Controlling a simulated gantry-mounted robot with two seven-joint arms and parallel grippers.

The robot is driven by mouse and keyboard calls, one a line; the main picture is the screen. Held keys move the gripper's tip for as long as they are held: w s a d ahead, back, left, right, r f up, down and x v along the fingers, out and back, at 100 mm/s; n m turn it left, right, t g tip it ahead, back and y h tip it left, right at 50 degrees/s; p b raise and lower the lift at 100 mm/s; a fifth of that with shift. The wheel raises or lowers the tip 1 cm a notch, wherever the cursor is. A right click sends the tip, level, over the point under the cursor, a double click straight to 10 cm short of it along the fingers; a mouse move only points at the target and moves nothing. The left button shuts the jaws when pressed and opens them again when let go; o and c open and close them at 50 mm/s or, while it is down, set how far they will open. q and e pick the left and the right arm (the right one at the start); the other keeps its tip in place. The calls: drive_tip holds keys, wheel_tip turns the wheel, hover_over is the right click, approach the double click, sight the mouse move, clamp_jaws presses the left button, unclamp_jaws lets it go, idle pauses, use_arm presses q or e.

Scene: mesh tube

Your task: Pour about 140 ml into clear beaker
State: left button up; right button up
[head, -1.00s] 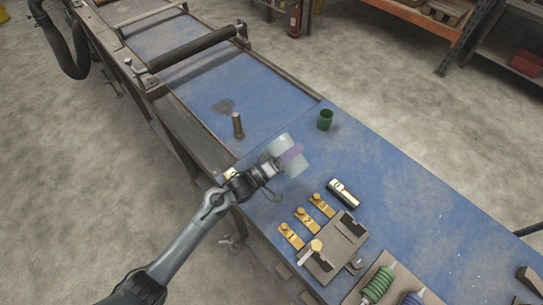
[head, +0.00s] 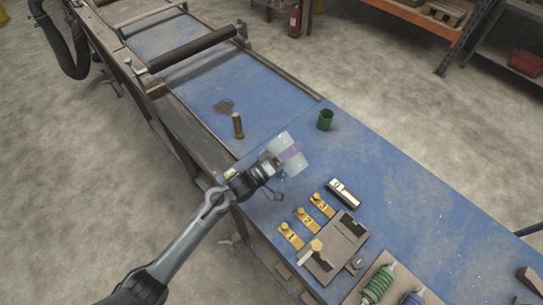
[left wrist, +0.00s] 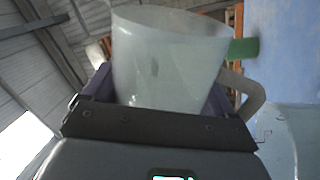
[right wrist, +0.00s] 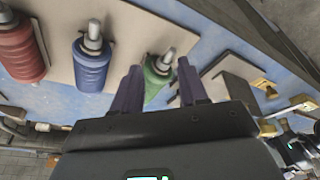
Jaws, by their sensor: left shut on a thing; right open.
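My left gripper (head: 289,154) is shut on a translucent vessel (left wrist: 165,55), with purple fingers on both sides of it. The liquid level cannot be made out.
A green cup (head: 325,120) and a brown post (head: 238,126) stand on the blue table (head: 400,190). A small labelled device (head: 343,192), yellow numbered tags (head: 307,220) and a grey holder (head: 335,250) lie nearer.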

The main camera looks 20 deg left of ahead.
use_arm(q)
drive_tip(key=shift+w+a, duration=0.15)
drive_tip(key=shift+w, duration=0.05)
idle(0.7)
drive_tip(key=shift+s+n, duration=0.2)
drive_tip(key=shift+n, duration=0.2)
idle(0.6)
drive_tip(key=shift+w+f+n+t+y, duration=0.15)
drive_tip(key=shift+f+n+t+y, duration=0.15)
drive_tip(key=shift+n, duration=0.5)
idle(3.1)
drive_tip(key=shift+r+m, duration=0.4)
drive_tip(key=shift+m, duration=0.7)
drive_tip(key=m+g, duration=0.1)
drive_tip(key=m, duration=0.1)
drive_tip(key=m+g+h, duration=0.1)
drive_tip(key=m, duration=0.2)
drive_tip(key=shift+f+h+b, duration=0.3)
drive_tip(key=shift+f, duration=0.1)
drive_tip(key=shift+m, duration=0.4)
